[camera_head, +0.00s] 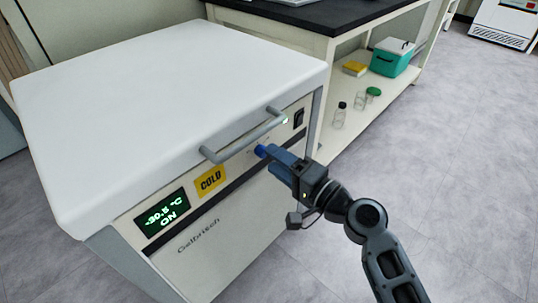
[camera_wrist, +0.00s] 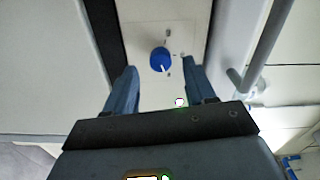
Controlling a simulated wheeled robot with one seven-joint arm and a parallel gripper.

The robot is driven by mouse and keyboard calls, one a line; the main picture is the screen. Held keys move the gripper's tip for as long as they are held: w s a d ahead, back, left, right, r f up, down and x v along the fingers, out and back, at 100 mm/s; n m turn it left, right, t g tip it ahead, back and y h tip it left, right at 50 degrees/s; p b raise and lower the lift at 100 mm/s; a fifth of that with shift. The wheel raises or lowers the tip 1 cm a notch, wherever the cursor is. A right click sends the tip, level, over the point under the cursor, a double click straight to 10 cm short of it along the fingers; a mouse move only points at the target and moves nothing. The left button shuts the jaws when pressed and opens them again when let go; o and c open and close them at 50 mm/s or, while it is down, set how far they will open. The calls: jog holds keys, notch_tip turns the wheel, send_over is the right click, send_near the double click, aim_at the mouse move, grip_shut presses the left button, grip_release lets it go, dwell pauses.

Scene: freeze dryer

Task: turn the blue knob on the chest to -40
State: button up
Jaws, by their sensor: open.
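The white chest (camera_head: 170,90) stands at the left in the head view. Its front display (camera_head: 162,213) reads about -30.5 °C and ON. The blue knob (camera_head: 261,151) is on the front panel, right of the yellow COLD label (camera_head: 210,181). In the wrist view the round blue knob (camera_wrist: 160,60) has a white pointer mark and small marks around it. My gripper (camera_head: 275,158) is close in front of the panel at the knob. In the wrist view my gripper's two blue fingers (camera_wrist: 160,82) are spread apart, with the knob ahead between them and no contact visible.
The chest's grey bar handle (camera_head: 243,138) runs just above the knob; it also shows right of my fingers in the wrist view (camera_wrist: 264,50). A black switch (camera_head: 299,118) is at the panel's right end. A bench with a lower shelf (camera_head: 350,105) stands behind. The floor at right is clear.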

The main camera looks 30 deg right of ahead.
jog(key=shift+v, duration=2.25)
